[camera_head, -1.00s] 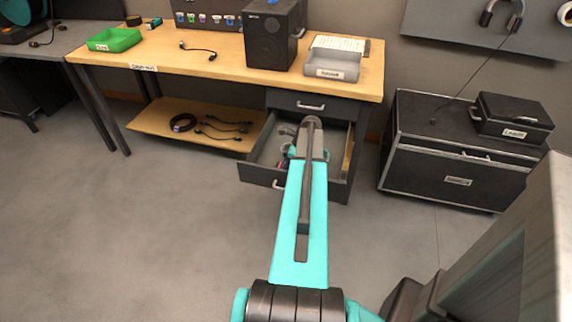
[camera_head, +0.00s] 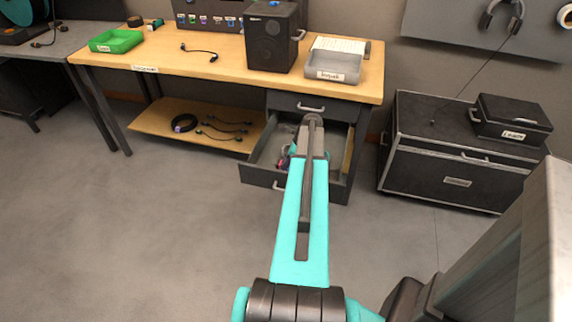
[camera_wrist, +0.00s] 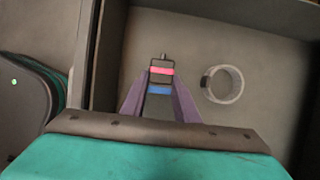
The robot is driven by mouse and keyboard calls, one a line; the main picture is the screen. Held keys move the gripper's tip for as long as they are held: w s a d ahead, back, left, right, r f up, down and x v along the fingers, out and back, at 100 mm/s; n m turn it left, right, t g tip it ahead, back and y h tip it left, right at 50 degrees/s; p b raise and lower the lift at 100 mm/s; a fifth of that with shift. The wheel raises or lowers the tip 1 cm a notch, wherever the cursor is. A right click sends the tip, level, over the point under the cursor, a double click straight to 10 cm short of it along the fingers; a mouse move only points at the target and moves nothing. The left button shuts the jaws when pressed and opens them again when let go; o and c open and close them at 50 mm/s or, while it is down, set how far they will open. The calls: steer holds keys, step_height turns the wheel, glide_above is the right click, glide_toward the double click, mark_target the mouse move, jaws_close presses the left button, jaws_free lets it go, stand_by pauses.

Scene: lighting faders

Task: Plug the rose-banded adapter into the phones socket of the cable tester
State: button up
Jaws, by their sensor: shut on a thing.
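In the wrist view my gripper (camera_wrist: 160,88) is shut on a small dark adapter with a rose band (camera_wrist: 161,71) and a blue band below it. The adapter's thin metal tip points away from my gripper, between the purple fingers. My gripper is in or just over the open drawer (camera_wrist: 255,45). In the head view my arm hides most of the gripper and part of this drawer (camera_head: 262,178). I cannot pick out the cable tester or its phones socket for certain; a dark panel with several coloured marks (camera_head: 212,17) stands at the back of the bench.
A clear ring (camera_wrist: 223,84) lies in the drawer, right of the adapter. The wooden bench (camera_head: 215,72) carries a green tray (camera_head: 115,41), a short cable (camera_head: 198,51), a black speaker (camera_head: 272,40) and a grey tray (camera_head: 335,69). A black case (camera_head: 450,165) stands at right.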

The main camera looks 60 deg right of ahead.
mark_target(282, 163)
steer(key=shift+r+p, duration=0.95)
steer(key=shift+r, duration=0.55)
